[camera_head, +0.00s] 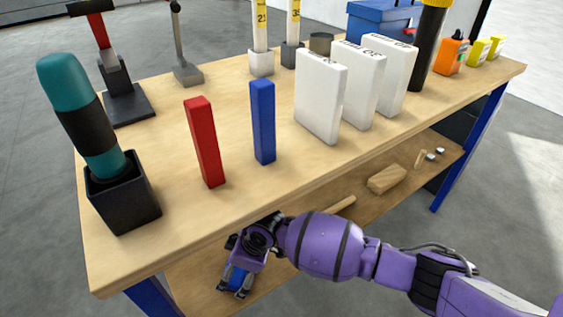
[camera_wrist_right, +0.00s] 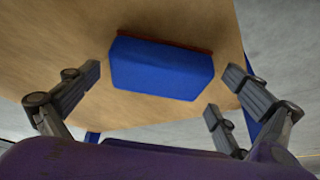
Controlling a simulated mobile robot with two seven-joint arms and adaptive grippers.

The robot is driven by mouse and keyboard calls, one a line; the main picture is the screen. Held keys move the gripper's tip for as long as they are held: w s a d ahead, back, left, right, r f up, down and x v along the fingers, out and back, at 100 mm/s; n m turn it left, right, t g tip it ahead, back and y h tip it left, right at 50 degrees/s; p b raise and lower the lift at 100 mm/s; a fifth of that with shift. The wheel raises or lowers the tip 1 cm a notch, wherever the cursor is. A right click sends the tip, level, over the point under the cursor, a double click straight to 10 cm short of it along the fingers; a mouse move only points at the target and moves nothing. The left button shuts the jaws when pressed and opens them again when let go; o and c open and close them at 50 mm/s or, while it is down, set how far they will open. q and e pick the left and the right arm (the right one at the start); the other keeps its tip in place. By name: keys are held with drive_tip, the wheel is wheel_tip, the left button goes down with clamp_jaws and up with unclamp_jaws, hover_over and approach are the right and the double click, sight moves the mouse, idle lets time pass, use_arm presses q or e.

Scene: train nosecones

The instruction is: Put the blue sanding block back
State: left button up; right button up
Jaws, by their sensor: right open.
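A blue block with a thin brownish-red layer along its far edge, the likely sanding block, lies on a wooden surface in the right wrist view (camera_wrist_right: 162,70). In the head view a bit of blue (camera_head: 237,279) shows between the fingers of my right gripper (camera_head: 236,284). This gripper is open, and in the wrist view its fingers (camera_wrist_right: 165,92) stand apart on both sides of the block, with gaps visible. In the head view it is low beside the lower shelf, below the bench's front edge. My left gripper is not in view.
The workbench top (camera_head: 250,195) holds an upright red bar (camera_head: 205,143), an upright blue bar (camera_head: 263,122), several white cases (camera_head: 320,97) and a teal tool in a black holder (camera_head: 122,200). The lower shelf (camera_head: 350,220) carries a wooden block (camera_head: 387,179).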

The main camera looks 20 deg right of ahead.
drive_tip(key=p+v, duration=0.1)
drive_tip(key=v, duration=0.5)
drive_tip(key=shift+w+r+p, duration=0.15)
drive_tip(key=shift+w+p, duration=0.05)
drive_tip(key=shift+p, duration=0.15)
drive_tip(key=shift+s+d+r, duration=0.1)
drive_tip(key=shift+s+r, duration=0.05)
drive_tip(key=shift+r, duration=0.2)
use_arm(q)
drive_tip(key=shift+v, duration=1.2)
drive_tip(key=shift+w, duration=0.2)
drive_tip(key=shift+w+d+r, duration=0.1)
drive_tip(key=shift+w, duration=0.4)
use_arm(e)
drive_tip(key=shift+s+f, duration=0.1)
drive_tip(key=shift+f, duration=0.05)
